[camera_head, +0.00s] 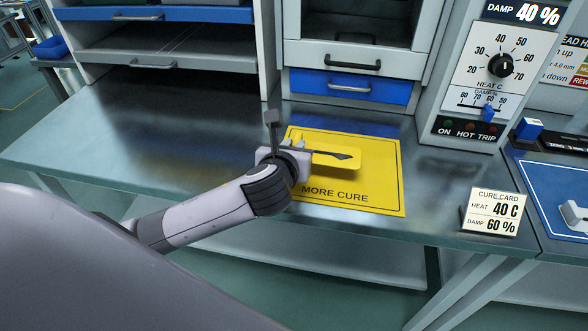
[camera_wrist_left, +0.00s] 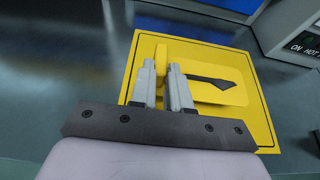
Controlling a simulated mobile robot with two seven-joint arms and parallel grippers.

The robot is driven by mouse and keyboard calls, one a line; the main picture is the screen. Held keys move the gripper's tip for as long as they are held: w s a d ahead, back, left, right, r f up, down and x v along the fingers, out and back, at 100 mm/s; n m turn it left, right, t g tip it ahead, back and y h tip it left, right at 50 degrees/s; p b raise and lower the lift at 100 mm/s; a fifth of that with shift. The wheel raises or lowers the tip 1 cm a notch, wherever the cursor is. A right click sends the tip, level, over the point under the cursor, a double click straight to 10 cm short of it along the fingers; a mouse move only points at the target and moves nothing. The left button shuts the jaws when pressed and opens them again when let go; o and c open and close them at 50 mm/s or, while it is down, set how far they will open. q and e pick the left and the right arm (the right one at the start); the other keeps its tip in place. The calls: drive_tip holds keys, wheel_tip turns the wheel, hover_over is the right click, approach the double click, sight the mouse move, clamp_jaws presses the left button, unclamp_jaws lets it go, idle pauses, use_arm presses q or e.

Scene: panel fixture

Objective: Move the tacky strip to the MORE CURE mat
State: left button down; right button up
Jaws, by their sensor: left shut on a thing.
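The yellow MORE CURE mat (camera_head: 375,195) lies on the metal bench, its lettering along the near edge. A yellow plate with a dark pointed mark, which I take for the tacky strip (camera_head: 345,149), is over the mat. In the left wrist view the strip (camera_wrist_left: 222,95) has an upright yellow tab at its left end. My left gripper (camera_head: 300,146) is shut on that tab, and its fingers also show in the left wrist view (camera_wrist_left: 161,70). I cannot tell whether the plate touches the mat. My right gripper is not in view.
A cure card (camera_head: 493,213) reading 40 C and 60 % stands right of the mat. A control panel (camera_head: 490,75) with a dial rises behind it. A blue mat (camera_head: 555,190) holds a pale part at far right. Drawers line the back. The bench's left side is clear.

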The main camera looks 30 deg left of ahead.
use_arm(q)
wheel_tip(320, 180, down, 5)
drive_tip(key=shift+r+b, duration=0.1)
drive_tip(key=shift+b, duration=0.45)
drive_tip(key=shift+f, duration=0.3)
drive_tip(key=c, duration=1.1)
unclamp_jaws()
drive_tip(key=shift+r, duration=0.1)
